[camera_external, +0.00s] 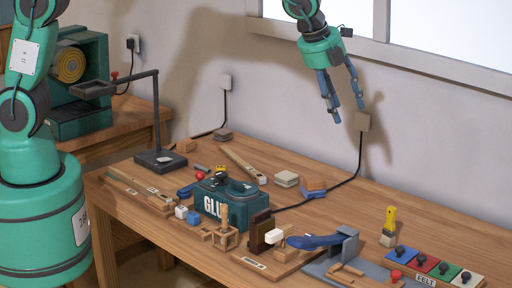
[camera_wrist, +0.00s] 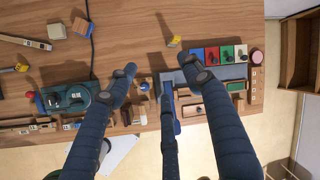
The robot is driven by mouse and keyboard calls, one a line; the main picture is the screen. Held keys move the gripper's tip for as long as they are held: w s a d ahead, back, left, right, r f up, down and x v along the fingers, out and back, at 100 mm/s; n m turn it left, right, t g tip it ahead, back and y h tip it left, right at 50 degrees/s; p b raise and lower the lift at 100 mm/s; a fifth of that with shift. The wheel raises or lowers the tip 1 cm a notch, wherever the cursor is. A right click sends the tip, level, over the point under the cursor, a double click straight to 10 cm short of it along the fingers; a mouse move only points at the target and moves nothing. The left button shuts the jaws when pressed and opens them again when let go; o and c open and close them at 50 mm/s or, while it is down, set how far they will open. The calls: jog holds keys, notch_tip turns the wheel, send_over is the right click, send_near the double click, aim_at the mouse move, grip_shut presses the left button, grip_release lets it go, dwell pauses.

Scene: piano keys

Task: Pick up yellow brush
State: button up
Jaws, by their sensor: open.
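The yellow brush (camera_external: 389,220) stands upright on the wooden table (camera_external: 190,262), toward its right back edge, with a yellow handle above a pale lower part. In the wrist view a small yellow end of it (camera_wrist: 175,41) shows just left of the coloured tray, near the right fingertip in the picture. My gripper (camera_external: 348,113) is open and empty, high above the table in front of the wall, with its dark blue fingers pointing down. In the wrist view my gripper (camera_wrist: 158,70) has its fingertips spread apart, below the brush in the picture. Nothing touches the brush.
A tray of blue, red, green and white blocks with dark knobs (camera_external: 428,262) lies right of the brush. A blue-handled tool (camera_external: 312,241) and a green GLUE box (camera_external: 212,203) stand left. A black cable (camera_external: 340,183) crosses the table. The wood around the brush is mostly clear.

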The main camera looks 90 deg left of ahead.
jog(key=w+f+m+p, duration=0.1)
jog(key=w+f+m, duration=0.4)
jog(key=w+f, duration=0.45)
jog(key=m+p, duration=0.2)
jog(key=m, duration=0.3)
send_over(388, 222)
notch_tip(388, 222, down, 15)
jog(key=shift+s+d+r, duration=0.15)
jog(key=shift+s+d, duration=0.05)
jog(key=shift+g, duration=0.3)
jog(key=shift+f+b, duration=0.45)
jog(key=shift+f, duration=1.9)
jog(key=shift+f, duration=0.55)
jog(key=x, duration=0.2)
jog(key=shift+s+f, duration=0.1)
jog(key=shift+f, duration=0.25)
jog(key=shift+x, duration=0.8)
